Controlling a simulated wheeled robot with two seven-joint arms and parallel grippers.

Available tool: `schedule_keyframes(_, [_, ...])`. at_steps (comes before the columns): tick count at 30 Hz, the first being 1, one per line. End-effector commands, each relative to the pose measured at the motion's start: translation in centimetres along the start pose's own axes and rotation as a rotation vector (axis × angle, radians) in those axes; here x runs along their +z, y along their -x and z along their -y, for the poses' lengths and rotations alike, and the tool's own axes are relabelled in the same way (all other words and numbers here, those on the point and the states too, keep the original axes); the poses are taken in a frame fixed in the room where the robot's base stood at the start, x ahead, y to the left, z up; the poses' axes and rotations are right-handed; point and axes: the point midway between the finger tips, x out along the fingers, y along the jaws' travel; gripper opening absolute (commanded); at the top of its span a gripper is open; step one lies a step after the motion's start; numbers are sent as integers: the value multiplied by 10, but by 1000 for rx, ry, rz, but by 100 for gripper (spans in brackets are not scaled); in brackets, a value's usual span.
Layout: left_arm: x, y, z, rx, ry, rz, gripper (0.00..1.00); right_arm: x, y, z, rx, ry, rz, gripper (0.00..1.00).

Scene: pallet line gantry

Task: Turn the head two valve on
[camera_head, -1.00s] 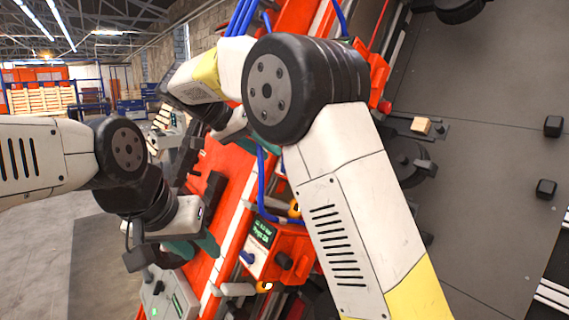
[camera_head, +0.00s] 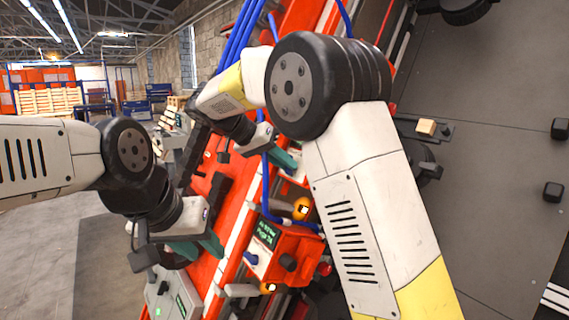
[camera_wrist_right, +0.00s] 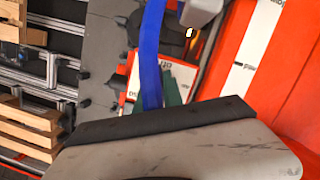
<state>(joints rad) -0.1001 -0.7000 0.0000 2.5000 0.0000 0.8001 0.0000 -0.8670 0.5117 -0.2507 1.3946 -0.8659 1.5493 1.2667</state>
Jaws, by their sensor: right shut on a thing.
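My right gripper (camera_head: 287,160) has its teal fingertips at the front of the upper red valve unit (camera_head: 297,184), which has an orange ring. In the right wrist view, the fingers (camera_wrist_right: 174,88) are shut at a white labelled panel (camera_wrist_right: 131,92). The valve knob between them is hidden by the fingers and a blue hose. A lower red valve unit (camera_head: 292,243) shows a green display, a blue knob (camera_head: 250,258) and a black knob. My left gripper (camera_head: 200,248) has its teal fingers apart and empty, left of the lower unit.
Blue hoses (camera_head: 237,45) run down the red gantry frame; one (camera_wrist_right: 152,55) crosses close before my right fingers. A grey box (camera_head: 172,296) with a green light stands below my left gripper. Grey flooring (camera_head: 480,190) lies to the right.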

Motion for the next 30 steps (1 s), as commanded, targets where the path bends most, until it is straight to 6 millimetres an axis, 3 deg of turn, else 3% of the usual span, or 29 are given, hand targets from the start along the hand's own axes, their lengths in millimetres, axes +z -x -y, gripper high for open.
schedule_keyframes(14, [0,0,0,0,0,0,36,0,0,1,27,109,0,0])
schedule_keyframes(30, [0,0,0,0,0,0,36,1,0,2,141,577,0,0])
